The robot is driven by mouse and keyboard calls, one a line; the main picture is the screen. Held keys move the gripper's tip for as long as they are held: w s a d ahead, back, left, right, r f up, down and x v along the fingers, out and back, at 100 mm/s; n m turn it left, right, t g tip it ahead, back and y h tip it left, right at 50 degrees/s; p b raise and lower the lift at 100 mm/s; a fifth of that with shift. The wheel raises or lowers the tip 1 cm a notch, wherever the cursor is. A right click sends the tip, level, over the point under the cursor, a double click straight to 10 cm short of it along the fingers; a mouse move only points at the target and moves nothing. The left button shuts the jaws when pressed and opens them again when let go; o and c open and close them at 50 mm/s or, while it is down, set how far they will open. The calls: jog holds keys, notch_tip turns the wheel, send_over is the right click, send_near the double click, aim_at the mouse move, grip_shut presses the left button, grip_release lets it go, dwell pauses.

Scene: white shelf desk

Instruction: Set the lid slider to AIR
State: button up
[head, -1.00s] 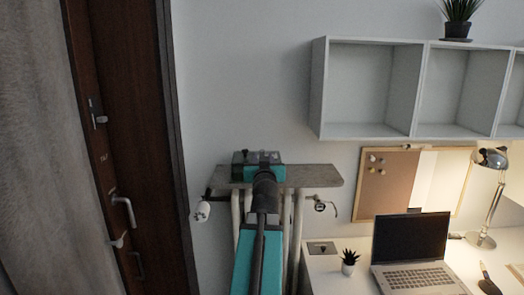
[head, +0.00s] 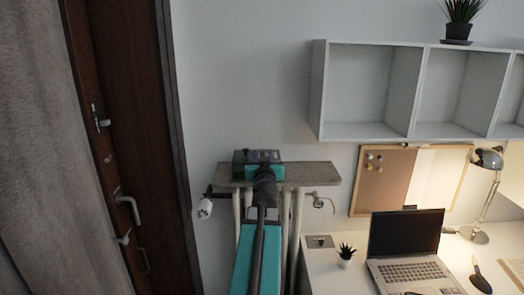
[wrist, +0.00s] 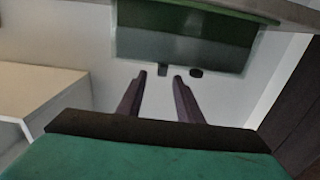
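A dark grey box with small knobs (head: 242,156) stands on a grey board at the wall in the head view. I cannot tell which part is the lid slider, and no AIR marking is readable. My gripper (wrist: 160,75) has its two dark fingers apart, with nothing between them. The fingertips lie just short of the knobs in the picture; contact is not clear. In the head view my gripper's teal housing hides part of the box.
The grey board (head: 315,173) rests on white legs. A knob-like fitting (head: 205,208) is at its left and another (head: 320,202) at its right. The brown door (head: 120,120) is left; the desk (head: 325,260) with laptop (head: 405,235) and plant (head: 346,257) is right.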

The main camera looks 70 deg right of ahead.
aim_at(263, 152)
jog(key=shift+p+x, duration=0.55)
jog(key=shift+x, duration=1.25)
grip_shut()
